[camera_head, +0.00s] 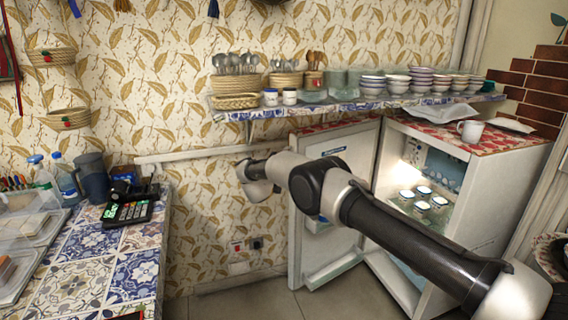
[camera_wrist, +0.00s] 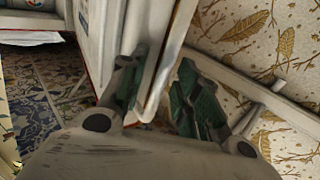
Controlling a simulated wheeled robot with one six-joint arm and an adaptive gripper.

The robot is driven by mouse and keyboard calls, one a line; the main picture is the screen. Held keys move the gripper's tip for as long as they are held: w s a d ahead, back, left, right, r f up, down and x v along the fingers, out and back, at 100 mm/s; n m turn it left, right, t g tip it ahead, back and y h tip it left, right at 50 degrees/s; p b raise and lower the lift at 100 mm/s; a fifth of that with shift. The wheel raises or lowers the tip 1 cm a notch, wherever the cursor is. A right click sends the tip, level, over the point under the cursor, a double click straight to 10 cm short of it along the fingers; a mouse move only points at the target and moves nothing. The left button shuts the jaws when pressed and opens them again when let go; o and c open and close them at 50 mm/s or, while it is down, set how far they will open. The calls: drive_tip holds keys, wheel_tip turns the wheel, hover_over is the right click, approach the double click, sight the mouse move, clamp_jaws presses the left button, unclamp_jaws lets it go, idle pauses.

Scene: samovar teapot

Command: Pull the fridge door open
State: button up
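The white fridge (camera_head: 475,195) stands at the right, and its door (camera_head: 340,150) is swung wide open to the left, showing the inner side with its shelves. The lit inside holds several small white cups (camera_head: 423,190). My arm crosses in front of the fridge and hides part of the door and the opening. My gripper (camera_head: 250,172) is just left of the door's free edge. In the wrist view my gripper (camera_wrist: 158,68) has its two fingers apart, with a pale upright edge, seemingly the door's, between or just beyond them. I cannot tell whether the fingers touch it.
A shelf (camera_head: 350,105) with cups, bowls and baskets runs above the door. A tiled counter (camera_head: 110,265) with a card terminal (camera_head: 128,213) and bottles is at the left. Patterned wall (camera_head: 215,220) lies behind the door. Bare floor shows between counter and fridge.

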drive_tip(key=v, duration=1.2)
